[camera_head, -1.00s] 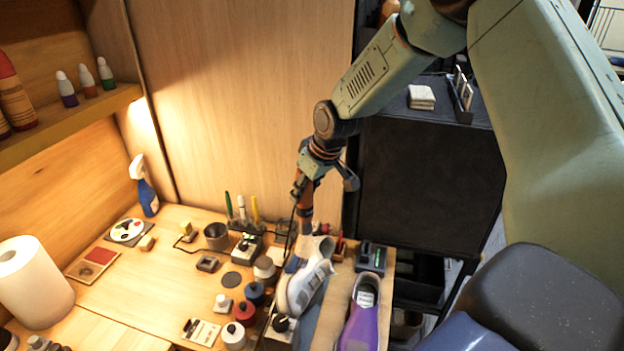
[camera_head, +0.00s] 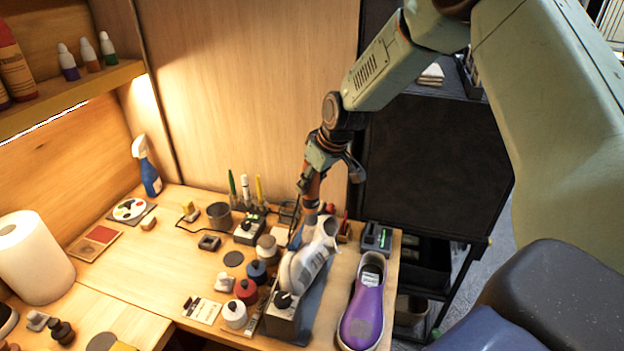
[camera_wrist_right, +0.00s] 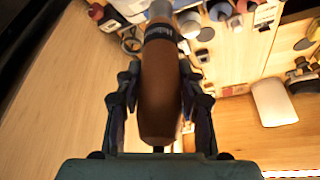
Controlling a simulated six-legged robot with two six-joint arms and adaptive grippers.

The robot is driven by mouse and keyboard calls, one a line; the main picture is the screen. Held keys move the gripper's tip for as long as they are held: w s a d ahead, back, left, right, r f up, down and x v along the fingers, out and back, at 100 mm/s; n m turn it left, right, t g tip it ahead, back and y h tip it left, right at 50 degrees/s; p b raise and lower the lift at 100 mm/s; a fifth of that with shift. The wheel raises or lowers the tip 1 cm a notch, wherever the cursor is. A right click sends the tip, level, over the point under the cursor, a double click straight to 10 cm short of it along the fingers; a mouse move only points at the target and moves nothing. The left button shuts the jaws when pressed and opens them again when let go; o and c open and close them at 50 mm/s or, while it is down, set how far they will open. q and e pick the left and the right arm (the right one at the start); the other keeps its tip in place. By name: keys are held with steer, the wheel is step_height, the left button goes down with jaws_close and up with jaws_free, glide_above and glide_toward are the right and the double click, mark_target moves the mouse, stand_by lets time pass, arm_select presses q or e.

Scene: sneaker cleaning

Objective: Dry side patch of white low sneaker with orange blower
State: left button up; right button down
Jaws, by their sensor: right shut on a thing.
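The white low sneaker (camera_head: 318,258) is propped tilted on a dark stand (camera_head: 312,305) near the table's front. My right gripper (camera_head: 318,172) is above and behind it, shut on the orange blower (camera_head: 311,188), which hangs nearly upright. The blower's lower end is close to the sneaker's back part; I cannot tell whether they touch. In the right wrist view, the blower's orange-brown body (camera_wrist_right: 160,88) sits between both fingers of my right gripper (camera_wrist_right: 160,112). The sneaker's side patch cannot be made out. My left gripper is not in view.
A purple shoe (camera_head: 362,318) stands to the right of the sneaker. Several bottles and jars, including a red one (camera_head: 247,291), crowd its left. A paper roll (camera_head: 35,262) and a spray bottle (camera_head: 148,170) stand farther left. The mid-left tabletop is mostly clear.

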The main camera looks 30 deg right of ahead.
steer(key=shift+w+a, duration=0.1)
steer(key=shift+w, duration=0.05)
steer(key=shift+d, duration=0.4)
steer(key=shift+w+d+b, duration=0.15)
steer(key=shift+w+b, duration=0.3)
steer(key=shift+w+d, duration=0.1)
steer(key=shift+d, duration=0.25)
steer(key=shift+a, duration=0.1)
